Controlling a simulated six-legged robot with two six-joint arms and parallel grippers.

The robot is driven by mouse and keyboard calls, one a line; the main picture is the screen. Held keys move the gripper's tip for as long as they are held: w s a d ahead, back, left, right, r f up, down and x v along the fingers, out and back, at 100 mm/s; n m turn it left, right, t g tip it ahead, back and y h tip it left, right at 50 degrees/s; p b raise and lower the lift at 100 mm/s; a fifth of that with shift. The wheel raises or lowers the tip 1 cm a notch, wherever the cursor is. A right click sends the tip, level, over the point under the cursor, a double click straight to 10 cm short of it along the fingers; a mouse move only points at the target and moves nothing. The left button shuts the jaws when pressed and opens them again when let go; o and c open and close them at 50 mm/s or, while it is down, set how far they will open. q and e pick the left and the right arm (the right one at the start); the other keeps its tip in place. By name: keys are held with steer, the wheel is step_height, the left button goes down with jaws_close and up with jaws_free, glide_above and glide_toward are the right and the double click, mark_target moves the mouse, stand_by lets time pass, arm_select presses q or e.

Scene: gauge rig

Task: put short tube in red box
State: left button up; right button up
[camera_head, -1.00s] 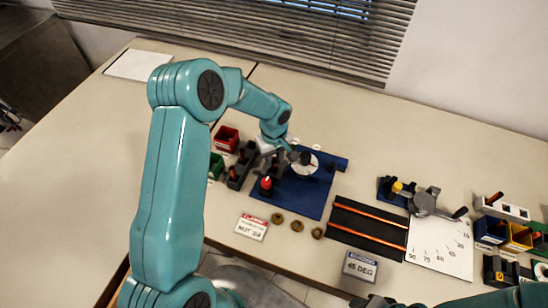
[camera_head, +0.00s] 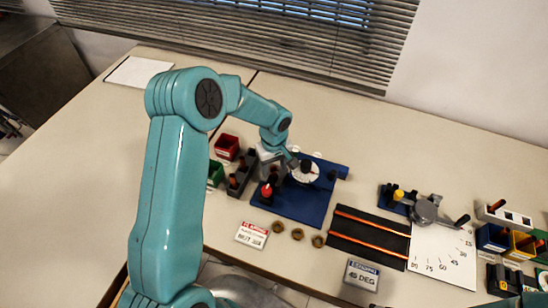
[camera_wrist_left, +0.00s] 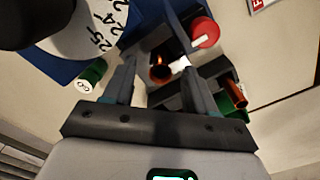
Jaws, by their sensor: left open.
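The red box (camera_head: 227,146) stands at the left of the rig, next to the black rack (camera_head: 236,183) with orange tube ends in it. My left gripper (camera_head: 290,163) is over the blue board, its tips partly hidden in the head view. In the left wrist view my left gripper (camera_wrist_left: 150,45) is open. A copper tube (camera_wrist_left: 160,67) shows between its fingers; I cannot tell whether they touch it. Another copper tube (camera_wrist_left: 236,94) sits in the black rack at the right. My right gripper is out of view.
The blue board (camera_head: 308,207) bears a white dial and a red knob (camera_head: 267,190). The green box (camera_head: 215,172) is beside the rack. A black tray (camera_head: 367,236) with long orange rods lies to the right. Several brass rings lie in front.

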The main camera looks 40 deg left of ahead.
arm_select(q)
step_height(320, 180, up, 16)
steer(key=b, duration=0.2)
steer(key=shift+s, duration=0.1)
stand_by(0.5)
